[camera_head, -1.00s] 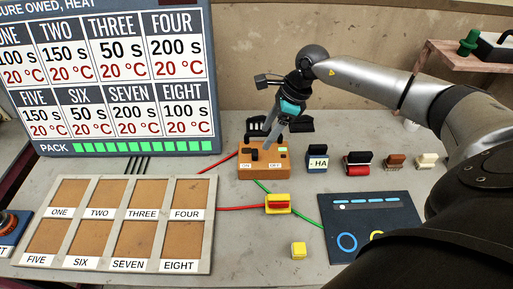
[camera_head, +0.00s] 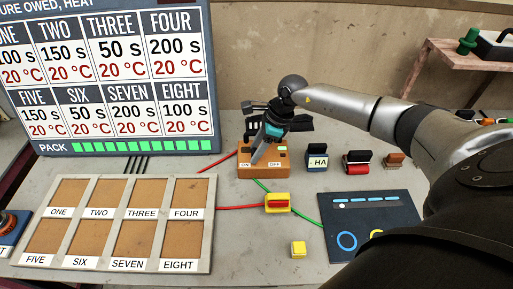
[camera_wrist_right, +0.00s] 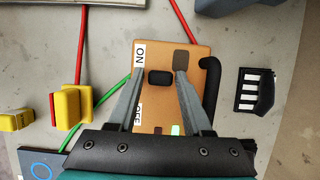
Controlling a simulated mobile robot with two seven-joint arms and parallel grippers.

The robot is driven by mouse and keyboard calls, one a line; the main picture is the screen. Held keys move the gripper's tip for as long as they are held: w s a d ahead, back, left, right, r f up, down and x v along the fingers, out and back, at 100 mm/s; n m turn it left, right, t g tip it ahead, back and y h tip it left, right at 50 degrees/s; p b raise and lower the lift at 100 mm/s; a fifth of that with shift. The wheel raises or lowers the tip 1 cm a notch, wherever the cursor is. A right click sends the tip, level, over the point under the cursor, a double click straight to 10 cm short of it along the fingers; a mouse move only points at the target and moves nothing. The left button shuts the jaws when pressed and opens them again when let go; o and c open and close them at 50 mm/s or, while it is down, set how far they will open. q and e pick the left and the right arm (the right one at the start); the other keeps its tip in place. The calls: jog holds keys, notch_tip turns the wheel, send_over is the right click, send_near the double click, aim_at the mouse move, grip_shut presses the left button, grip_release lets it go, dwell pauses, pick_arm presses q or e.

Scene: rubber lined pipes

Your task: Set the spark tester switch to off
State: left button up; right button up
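The spark tester (camera_head: 246,172) is an orange box with ON and OFF labels on its front edge, in the middle of the bench. In the right wrist view its orange top (camera_wrist_right: 160,56) fills the centre. Its black switch (camera_wrist_right: 160,78) stands between the fingertips, nearer the ON label (camera_wrist_right: 139,54) than the OFF label (camera_wrist_right: 138,115). My right gripper (camera_head: 255,160) is over the box and hides the switch in the head view. Its fingers (camera_wrist_right: 161,75) are apart, with a gap on each side of the switch. My left gripper is not in view.
A black hook-shaped part (camera_wrist_right: 211,85) rises beside the box. A yellow block with a red part (camera_head: 278,203) stands in front, by red and green cables. A blue-black -HA block (camera_head: 316,162) is to the right. A framed tray (camera_head: 190,243) lies left.

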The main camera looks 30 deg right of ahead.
grip_shut()
dwell(1.1)
